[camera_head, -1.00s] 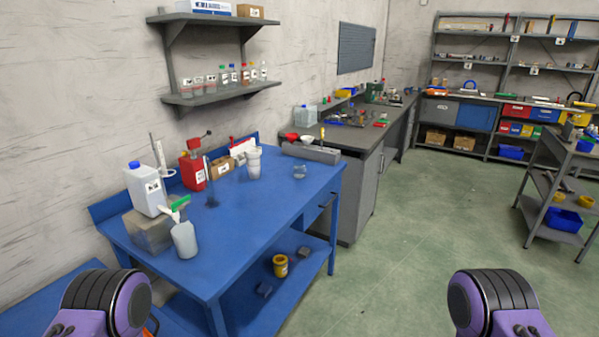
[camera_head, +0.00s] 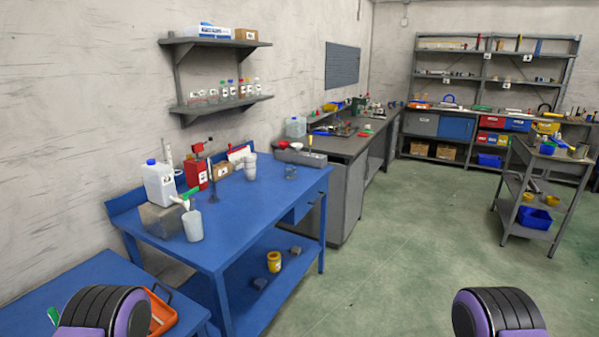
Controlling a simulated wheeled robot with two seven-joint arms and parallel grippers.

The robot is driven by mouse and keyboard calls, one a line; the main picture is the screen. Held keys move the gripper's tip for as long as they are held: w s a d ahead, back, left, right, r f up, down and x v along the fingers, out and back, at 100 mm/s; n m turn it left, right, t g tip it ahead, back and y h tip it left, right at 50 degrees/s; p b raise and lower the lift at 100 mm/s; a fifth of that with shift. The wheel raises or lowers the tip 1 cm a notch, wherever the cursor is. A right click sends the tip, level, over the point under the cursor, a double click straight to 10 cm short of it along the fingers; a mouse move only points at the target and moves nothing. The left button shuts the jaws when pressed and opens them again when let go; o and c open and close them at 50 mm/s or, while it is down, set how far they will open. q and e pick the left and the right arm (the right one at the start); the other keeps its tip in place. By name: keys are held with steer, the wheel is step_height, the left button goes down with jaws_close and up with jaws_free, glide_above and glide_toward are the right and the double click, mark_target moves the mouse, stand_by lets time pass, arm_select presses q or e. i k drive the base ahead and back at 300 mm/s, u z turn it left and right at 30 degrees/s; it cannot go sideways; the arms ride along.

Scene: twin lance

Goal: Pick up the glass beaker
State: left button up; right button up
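Only black and purple parts of my two arms show at the bottom left and bottom right corners. Neither gripper is in view.
On the blue table are a white jug (camera_head: 158,186), a red can (camera_head: 196,173), a spray bottle (camera_head: 193,224) and white cups (camera_head: 250,166). A grey bench (camera_head: 345,190) adjoins behind. An orange tray (camera_head: 163,313) lies lower left. Green floor (camera_head: 400,250) is open at right.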

mark_target(290, 167)
steer(key=z, duration=0.35)
steer(key=i, duration=0.95)
steer(key=z, duration=0.05)
